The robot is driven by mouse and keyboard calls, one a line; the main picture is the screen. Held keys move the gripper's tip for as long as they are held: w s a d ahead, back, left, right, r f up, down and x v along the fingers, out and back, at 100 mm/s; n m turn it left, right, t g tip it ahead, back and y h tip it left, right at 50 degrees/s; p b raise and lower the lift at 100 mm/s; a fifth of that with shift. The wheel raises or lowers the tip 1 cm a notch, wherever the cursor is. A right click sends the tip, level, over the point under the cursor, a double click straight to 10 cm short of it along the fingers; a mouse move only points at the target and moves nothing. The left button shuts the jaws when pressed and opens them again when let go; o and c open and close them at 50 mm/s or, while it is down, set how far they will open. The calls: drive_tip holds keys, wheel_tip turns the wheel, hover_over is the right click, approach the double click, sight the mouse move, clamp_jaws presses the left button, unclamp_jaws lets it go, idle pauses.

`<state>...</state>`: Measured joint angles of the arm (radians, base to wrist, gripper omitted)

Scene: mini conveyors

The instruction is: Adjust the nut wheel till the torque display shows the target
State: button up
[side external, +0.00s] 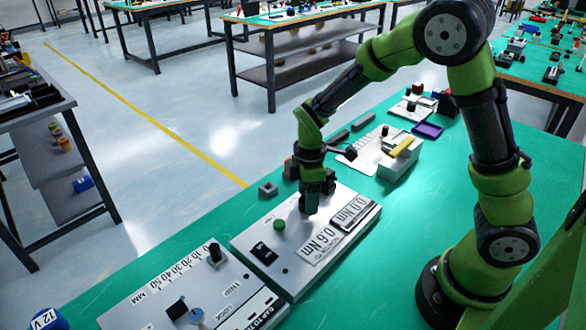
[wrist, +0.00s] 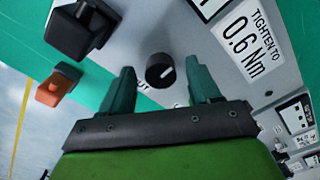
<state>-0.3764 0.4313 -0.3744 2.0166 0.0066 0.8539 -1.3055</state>
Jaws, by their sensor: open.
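The nut wheel (wrist: 160,71) is a small black round knob with a white pointer mark, on a light grey panel (wrist: 178,35). A partly hidden label ending in "UT" is beside it. In the wrist view my gripper (wrist: 158,80) is open, with one finger on each side of the wheel; contact cannot be told. In the side view my gripper (side external: 309,208) points down over the panel and hides the wheel. The torque display (side external: 351,213) reads 0.0 Nm. The target label (side external: 320,244) reads 0.6 Nm; the wrist view shows "TIGHTEN TO 0.6 Nm" (wrist: 244,42).
Another panel (side external: 150,310) with a scale and knobs lies at front left. A device with a yellow part (side external: 402,147) stands behind. Green table is bare at right.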

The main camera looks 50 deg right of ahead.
drive_tip(key=shift+f, duration=0.15)
drive_tip(key=shift+c, duration=0.4)
drive_tip(key=c, duration=1)
drive_tip(key=shift+o, duration=0.2)
drive_tip(key=shift+m, duration=0.3)
drive_tip(key=m, duration=1.1)
drive_tip(key=shift+s+a+m, duration=0.1)
drive_tip(key=shift+a+m, duration=0.1)
drive_tip(key=shift+m, duration=0.1)
drive_tip(key=m, duration=0.5)
drive_tip(key=shift+a, duration=0.1)
drive_tip(key=m, duration=0.6)
drive_tip(key=shift+m, duration=0.4)
